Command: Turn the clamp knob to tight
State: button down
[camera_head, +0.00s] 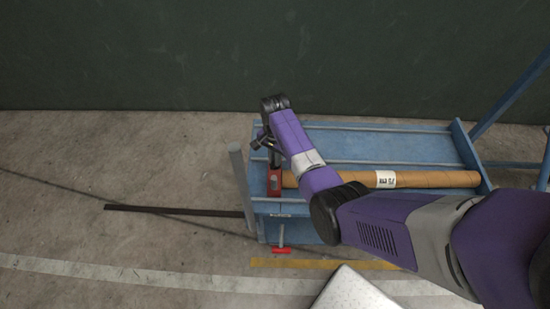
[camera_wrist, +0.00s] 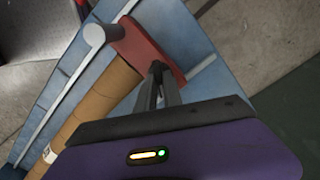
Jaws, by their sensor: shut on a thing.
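A red clamp (camera_head: 274,184) stands at the left end of the brown roll (camera_head: 440,179) on the blue bench. In the wrist view its red bar (camera_wrist: 146,42) lies across the end of the roll (camera_wrist: 103,97). My gripper (camera_head: 268,147) points down over the clamp from above. In the wrist view my gripper (camera_wrist: 157,70) has its fingers close together at the red bar, shut on a part of the clamp. The fingers hide the gripped part, so I cannot make out the knob's shape or how tight it is.
The blue bench (camera_head: 380,143) has a grey post (camera_head: 240,178) at its left corner. A red T-shaped handle (camera_head: 281,250) sticks out at its front. A dark bar (camera_head: 170,210) lies left on the concrete floor. A pale panel (camera_head: 355,290) stands in the foreground. A dark wall is behind.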

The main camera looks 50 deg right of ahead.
jog(key=shift+n, duration=0.3)
jog(key=n+p, duration=0.1)
jog(key=n, duration=0.4)
jog(key=shift+r+n+p, duration=0.1)
jog(key=shift+n+p, duration=0.2)
jog(key=shift+p, duration=0.05)
jog(key=n+p, duration=0.1)
jog(key=n, duration=1)
jog(key=shift+w+n+p, duration=0.1)
jog(key=shift+n+p, duration=0.2)
jog(key=shift+p, duration=0.05)
jog(key=n, duration=0.6)
jog(key=c, duration=1.5)
grip_release()
